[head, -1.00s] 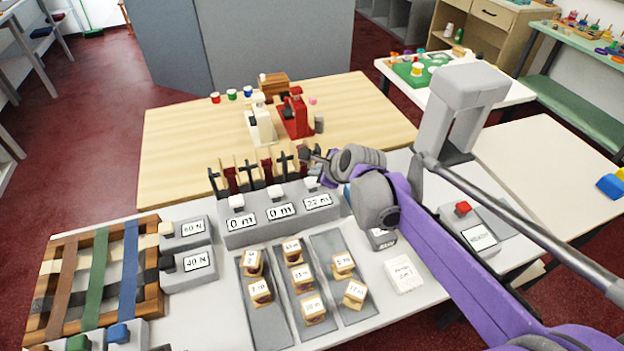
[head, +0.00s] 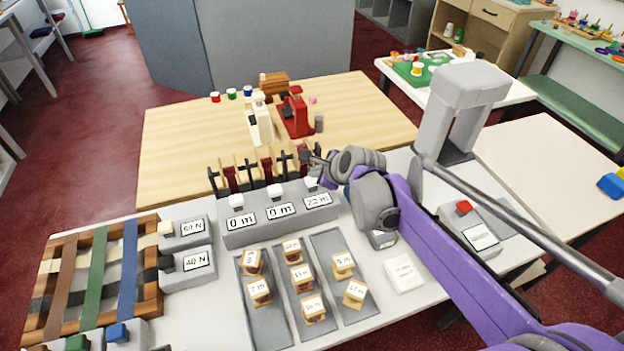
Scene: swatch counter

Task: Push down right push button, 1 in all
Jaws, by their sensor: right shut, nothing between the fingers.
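A grey box (head: 245,236) with three displays stands on the white counter. The displays read 0 m, 0 m and 22 m from left to right. A white push button sits above each display: the left button (head: 236,201), the middle button (head: 275,190) and the right push button (head: 311,184). My right gripper (head: 308,158) is shut and empty, just above and behind the right push button. It looks apart from the button, though the exact gap is hard to judge. My left gripper is not in view.
Several dark levers (head: 265,165) stand behind the box, close to my right gripper. Grey trays with labelled wooden spools (head: 300,278) lie in front. A box with a red button (head: 463,207) stands to the right, and a strap frame (head: 95,280) to the left.

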